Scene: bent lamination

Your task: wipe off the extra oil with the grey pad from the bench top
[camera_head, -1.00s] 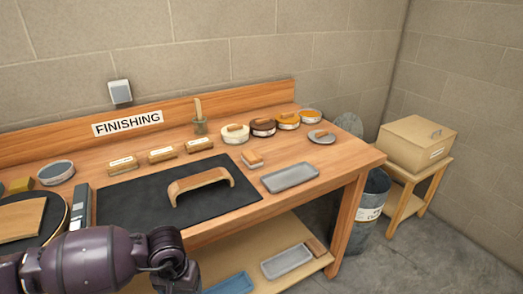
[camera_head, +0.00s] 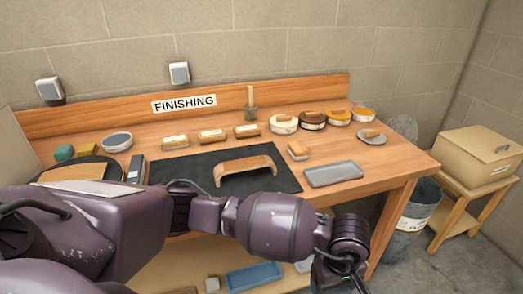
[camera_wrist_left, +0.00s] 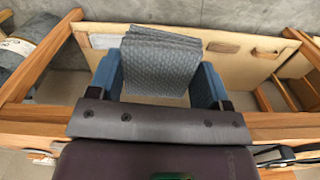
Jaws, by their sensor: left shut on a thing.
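My left gripper (camera_wrist_left: 160,88) is shut on a grey quilted pad (camera_wrist_left: 162,60), which looks folded and sits between the blue fingers in the left wrist view. In the head view my left arm reaches across to the lower right, and its gripper end is mostly cut off by the bottom edge. The bench top (camera_head: 405,168) is wooden. A curved wooden piece (camera_head: 245,167) stands on a black mat (camera_head: 200,162). I cannot make out any oil on the bench top. My right gripper is not in view.
A grey tray (camera_head: 333,174) lies right of the mat. A blue tray (camera_head: 254,276) lies on the lower shelf. A bin (camera_head: 417,205) and a box (camera_head: 480,155) stand at right.

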